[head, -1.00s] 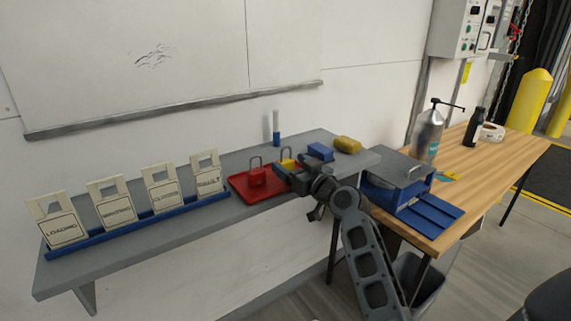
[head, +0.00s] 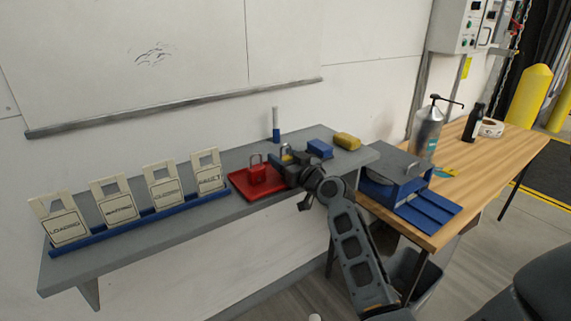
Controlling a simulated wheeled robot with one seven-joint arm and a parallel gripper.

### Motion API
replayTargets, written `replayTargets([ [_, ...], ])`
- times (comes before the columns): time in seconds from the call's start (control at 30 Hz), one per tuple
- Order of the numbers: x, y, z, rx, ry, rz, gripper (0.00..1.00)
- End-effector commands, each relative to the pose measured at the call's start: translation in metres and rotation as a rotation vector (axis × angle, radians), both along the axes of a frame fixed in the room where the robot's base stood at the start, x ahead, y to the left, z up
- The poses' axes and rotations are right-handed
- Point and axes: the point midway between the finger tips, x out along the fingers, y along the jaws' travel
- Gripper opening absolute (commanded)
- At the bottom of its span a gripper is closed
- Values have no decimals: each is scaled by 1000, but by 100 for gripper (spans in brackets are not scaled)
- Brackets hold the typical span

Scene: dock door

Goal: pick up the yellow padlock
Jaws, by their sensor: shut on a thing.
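The yellow padlock (head: 287,158) is on or just above the right part of the red tray (head: 244,188), mostly hidden by my gripper. Its shackle and a bit of yellow show. My gripper (head: 284,170) is shut on the yellow padlock, reaching in from the right. A red padlock (head: 257,174) stands on the tray just left of my gripper. I cannot tell whether the yellow padlock still touches the tray.
A blue block (head: 319,148) and a yellow block (head: 347,140) lie right of my gripper on the grey shelf (head: 140,227). A blue-and-white marker (head: 276,126) stands behind. Sign plates (head: 117,202) fill the left. A blue box (head: 396,180) sits on the wooden table (head: 490,160).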

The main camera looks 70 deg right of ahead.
Motion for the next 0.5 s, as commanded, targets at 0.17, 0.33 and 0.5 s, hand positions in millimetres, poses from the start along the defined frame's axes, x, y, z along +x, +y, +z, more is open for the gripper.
replayTargets([
  [0.17, 0, 0, 0, 0, 0, 0, 20],
  [0.33, 0, 0, 1, -1, -1, 0, 20],
  [0.5, 0, 0, 4, -1, -1, 0, 20],
])
